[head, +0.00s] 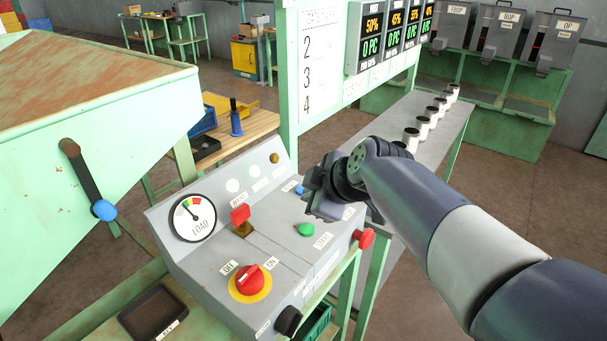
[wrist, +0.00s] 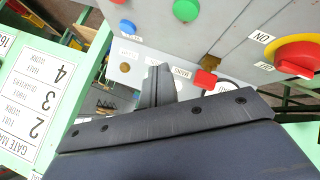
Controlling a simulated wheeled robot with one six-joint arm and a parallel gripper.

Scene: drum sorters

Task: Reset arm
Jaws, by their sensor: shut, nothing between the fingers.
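My gripper (head: 322,194) is above the right part of a grey control console (head: 190,250) in the head view. Its fingers (wrist: 158,84) are together and empty in the wrist view. My arm comes in from the lower right. On the console are a green button (head: 306,230), a blue button (head: 299,190), a red toggle (head: 240,215), a red rotary switch (head: 250,280) on a yellow ring, and a LOAD gauge (head: 193,218). A red knob (head: 363,238) sits at the right side. The wrist view shows the green button (wrist: 186,10) beyond the fingers. I cannot tell whether my gripper touches the console.
A green hopper (head: 90,150) with a blue-knobbed lever (head: 104,210) stands at left. A green post and sign board (head: 320,60) with displays rise behind the console. A grey table (head: 440,125) with several white cups is behind my arm. A black tray (head: 153,312) lies at the front left.

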